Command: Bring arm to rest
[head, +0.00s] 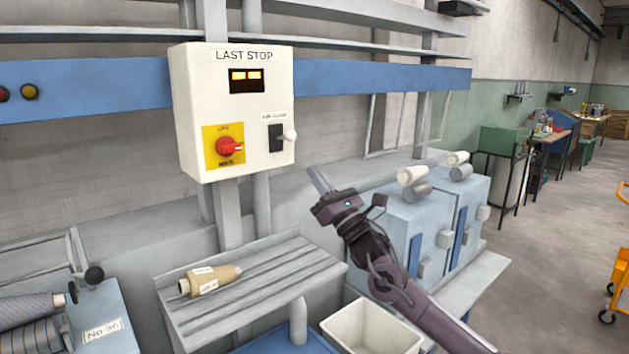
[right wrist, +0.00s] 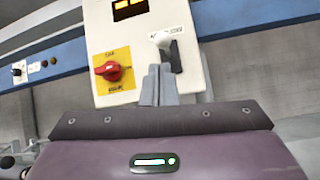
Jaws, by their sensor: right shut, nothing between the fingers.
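My right gripper (head: 317,180) is shut and empty in the head view. It is in the air to the right of and below the white control box (head: 235,100) labelled LAST STOP. Its arm comes in from the lower right. In the right wrist view the shut fingers (right wrist: 158,84) point up toward the box, in front of its lower part. The box carries a red rotary switch (head: 228,146) on a yellow plate and a black switch with a white lever knob (head: 290,135). My left gripper does not show.
Below the box is a grey slatted shelf (head: 250,290) with a tan cone (head: 208,280) lying on it. A white bin (head: 372,330) stands below the arm. A blue-grey machine unit (head: 420,220) with spools is right of the gripper. Open floor (head: 540,270) lies farther right.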

